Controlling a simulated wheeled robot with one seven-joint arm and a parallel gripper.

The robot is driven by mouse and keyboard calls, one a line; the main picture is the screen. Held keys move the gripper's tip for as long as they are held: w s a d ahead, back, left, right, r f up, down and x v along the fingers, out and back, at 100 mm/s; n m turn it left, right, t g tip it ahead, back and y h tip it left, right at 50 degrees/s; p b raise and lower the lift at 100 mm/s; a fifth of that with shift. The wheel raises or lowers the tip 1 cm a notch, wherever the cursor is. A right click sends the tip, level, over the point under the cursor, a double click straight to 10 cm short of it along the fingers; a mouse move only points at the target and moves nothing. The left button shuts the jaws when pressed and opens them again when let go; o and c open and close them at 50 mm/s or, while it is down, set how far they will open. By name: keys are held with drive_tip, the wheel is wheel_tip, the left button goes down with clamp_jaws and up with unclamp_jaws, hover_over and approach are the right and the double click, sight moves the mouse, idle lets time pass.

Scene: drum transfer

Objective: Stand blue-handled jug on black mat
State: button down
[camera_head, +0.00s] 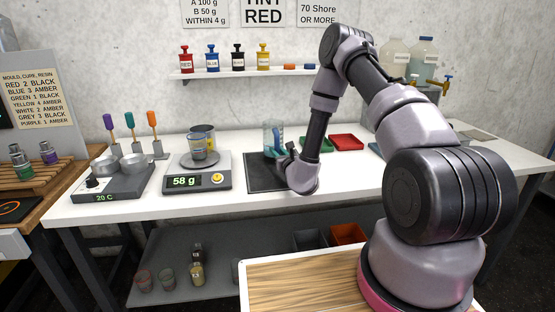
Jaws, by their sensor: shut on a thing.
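The blue-handled jug (268,132) is a clear, upright vessel at the back of the black mat (262,181). My gripper (280,153) is shut on the jug at its blue handle side. My wrist and fingers hide part of the jug's lower right. I cannot tell whether the jug's base touches the mat or hangs just above it. The front of the mat is bare.
Left of the mat, a scale (197,175) reading 58 g bears another clear cup (197,151). A hotplate (112,182) with metal bowls stands further left. A shelf (245,72) with pigment bottles hangs behind.

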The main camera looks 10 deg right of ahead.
drive_tip(key=shift+a+f, duration=0.1)
drive_tip(key=shift+f, duration=1.35)
drive_tip(key=c, duration=0.7)
unclamp_jaws()
drive_tip(key=shift+f, duration=0.15)
